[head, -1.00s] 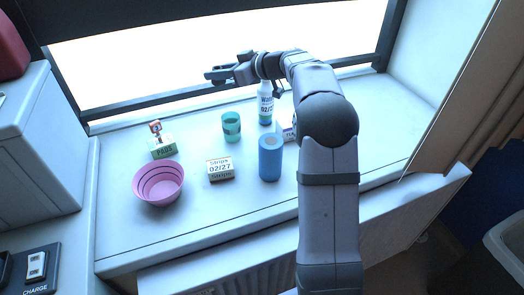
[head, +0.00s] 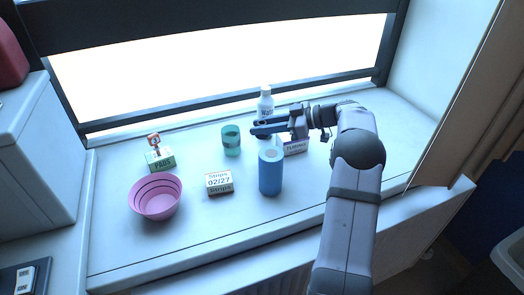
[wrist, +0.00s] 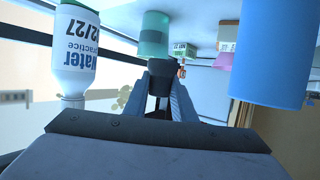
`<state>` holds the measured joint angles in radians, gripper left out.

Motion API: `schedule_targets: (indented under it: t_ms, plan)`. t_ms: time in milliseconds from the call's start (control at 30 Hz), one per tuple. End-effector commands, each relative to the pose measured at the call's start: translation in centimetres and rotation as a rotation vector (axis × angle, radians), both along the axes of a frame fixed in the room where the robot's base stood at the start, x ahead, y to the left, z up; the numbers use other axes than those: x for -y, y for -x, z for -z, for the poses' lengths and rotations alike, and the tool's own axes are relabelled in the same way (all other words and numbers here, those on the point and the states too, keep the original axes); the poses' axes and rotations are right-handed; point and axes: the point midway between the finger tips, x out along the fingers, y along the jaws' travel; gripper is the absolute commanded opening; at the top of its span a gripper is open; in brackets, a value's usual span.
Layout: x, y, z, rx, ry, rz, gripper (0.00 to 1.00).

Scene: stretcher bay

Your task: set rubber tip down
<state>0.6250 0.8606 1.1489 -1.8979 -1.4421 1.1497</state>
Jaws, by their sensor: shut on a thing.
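The rubber tip (wrist: 160,76) is a small dark, stubby piece between my fingertips in the wrist view. My gripper (wrist: 160,95) is shut on it. In the head view my gripper (head: 255,129) points left, in front of the white water bottle (head: 265,104) and behind the blue cylinder (head: 271,172). The tip is hard to make out there. The green cup (head: 231,140) stands left of my fingertips, apart from them in the picture. The wrist view is upside down, with the cup (wrist: 154,38) beyond the tip. The tip's height above the sill is hard to judge.
On the white sill (head: 220,225) stand a pink bowl (head: 157,197), a pads box (head: 160,162) with a small orange-and-white item on top, and a strips box (head: 219,183). A labelled box (head: 296,147) is partly hidden behind my gripper. The sill's front strip is clear.

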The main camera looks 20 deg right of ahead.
Motion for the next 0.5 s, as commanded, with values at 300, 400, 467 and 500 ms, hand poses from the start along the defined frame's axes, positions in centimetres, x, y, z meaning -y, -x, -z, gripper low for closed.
schedule_targets:
  t_ms: [300,400,467,500]
  plan:
    - [0.0,0.0,3.8,-0.001,-0.001,0.000,0.02]
    - [0.0,0.0,3.9,0.001,0.001,0.001,0.02]
    - [0.0,0.0,4.0,0.001,0.001,0.001,0.02]
    - [0.0,0.0,4.1,0.000,0.000,0.001,0.02]
